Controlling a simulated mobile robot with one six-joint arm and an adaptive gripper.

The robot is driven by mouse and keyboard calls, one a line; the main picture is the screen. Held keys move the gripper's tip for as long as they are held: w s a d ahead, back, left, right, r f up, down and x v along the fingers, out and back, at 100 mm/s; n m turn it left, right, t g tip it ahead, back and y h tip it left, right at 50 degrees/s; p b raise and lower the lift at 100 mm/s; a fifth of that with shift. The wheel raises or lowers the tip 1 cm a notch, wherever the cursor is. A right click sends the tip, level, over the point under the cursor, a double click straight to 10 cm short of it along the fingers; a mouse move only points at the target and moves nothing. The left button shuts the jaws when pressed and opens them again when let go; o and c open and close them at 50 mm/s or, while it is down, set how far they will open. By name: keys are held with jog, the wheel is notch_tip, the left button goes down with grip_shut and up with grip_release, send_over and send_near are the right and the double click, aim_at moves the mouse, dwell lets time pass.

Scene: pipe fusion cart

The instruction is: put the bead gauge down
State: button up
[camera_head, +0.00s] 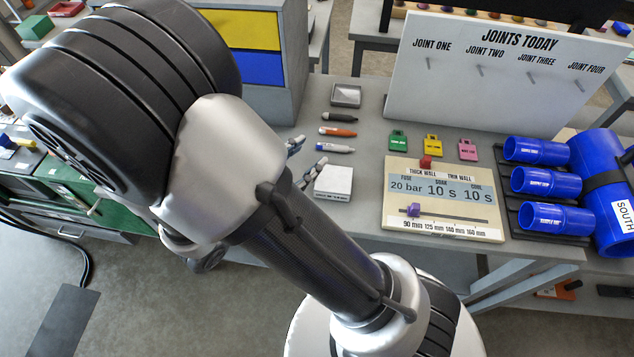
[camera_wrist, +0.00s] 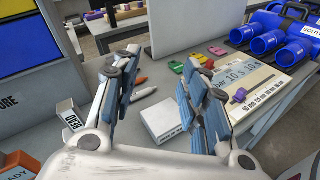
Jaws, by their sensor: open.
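My gripper (camera_wrist: 162,78) is open, its fingers spread wide with nothing held between them. In the head view its fingertips (camera_head: 307,158) show past my arm, just left of a white block (camera_head: 334,180). That block also lies on the grey bench in the wrist view (camera_wrist: 165,118), beyond and between the fingers, apart from them. A small box (camera_wrist: 72,118) with a label that seems to read "BEAD" stands left of my gripper in the wrist view. I cannot tell for sure which item is the bead gauge. My arm hides part of the bench in the head view.
Several pens, including an orange one (camera_head: 338,132), and a small grey tray (camera_head: 346,95) lie behind the block. A settings board (camera_head: 440,228) is to the right, with coloured tags behind it and blue pipes (camera_head: 540,150) beyond. A white joints board (camera_head: 505,100) stands at the back.

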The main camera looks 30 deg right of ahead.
jog(key=s+d+r+m+g+y, duration=0.2)
jog(key=s+m+g+y, duration=0.15)
jog(key=s+m, duration=0.25)
jog(key=s+d+r+m+g+y, duration=0.2)
jog(key=s+d+m+g, duration=0.1)
jog(key=s+m+g, duration=0.15)
jog(key=s+a+r+m+t+y, duration=0.3)
jog(key=a+r+m+t+y, duration=0.3)
jog(key=a+r+m+y, duration=0.1)
jog(key=shift+a+m+y, duration=0.45)
jog(key=shift+m+y, duration=0.5)
jog(key=shift+y, duration=0.1)
jog(key=shift+o, duration=0.5)
jog(key=shift+f, duration=0.1)
